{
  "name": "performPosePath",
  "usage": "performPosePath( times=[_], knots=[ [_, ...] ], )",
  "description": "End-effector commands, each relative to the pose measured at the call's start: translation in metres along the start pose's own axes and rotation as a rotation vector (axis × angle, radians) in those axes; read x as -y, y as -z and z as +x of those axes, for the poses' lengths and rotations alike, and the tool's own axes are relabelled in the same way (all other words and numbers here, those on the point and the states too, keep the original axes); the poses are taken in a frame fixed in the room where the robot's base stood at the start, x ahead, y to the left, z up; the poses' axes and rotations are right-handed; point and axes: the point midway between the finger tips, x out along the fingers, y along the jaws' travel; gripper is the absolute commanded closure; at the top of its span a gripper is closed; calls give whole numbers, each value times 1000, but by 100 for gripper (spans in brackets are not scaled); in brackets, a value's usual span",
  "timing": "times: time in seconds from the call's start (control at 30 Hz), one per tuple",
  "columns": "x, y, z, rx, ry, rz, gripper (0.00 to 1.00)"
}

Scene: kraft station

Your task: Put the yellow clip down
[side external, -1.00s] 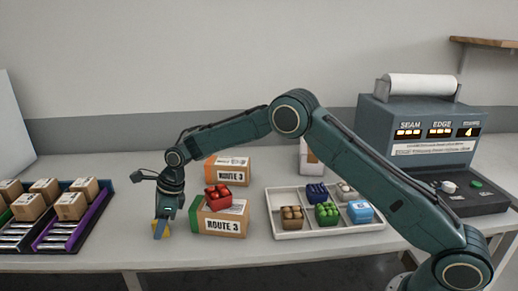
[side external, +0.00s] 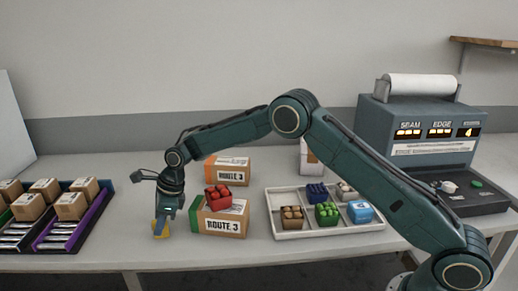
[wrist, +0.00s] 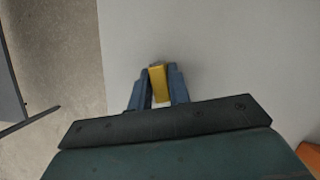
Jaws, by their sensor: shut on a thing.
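The yellow clip (side external: 156,227) is at the lower end of my gripper (side external: 162,230), at the front of the table and left of the green-ended ROUTE 3 box. In the wrist view the clip (wrist: 157,83) sits between the two blue fingers of my gripper (wrist: 157,82), which are shut on it. My gripper points down and is close above the white tabletop. The side view does not show clearly whether the clip touches the table.
Purple rack (side external: 77,232) at left. The table's front edge is near.

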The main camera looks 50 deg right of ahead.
Motion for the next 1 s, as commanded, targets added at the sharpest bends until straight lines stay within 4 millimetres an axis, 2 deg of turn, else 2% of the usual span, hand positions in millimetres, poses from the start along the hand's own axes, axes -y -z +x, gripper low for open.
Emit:
performPosePath(
  times=[0.17, 0.37, 0.8, 1.0],
  knots=[
    [0, -1, -2, 1, 1, 0, 100],
    [1, -7, -15, 2, 2, -1, 100],
    [1, -31, -74, 2, 2, -1, 100],
    [0, -37, -90, 1, 1, 0, 100]
  ],
)
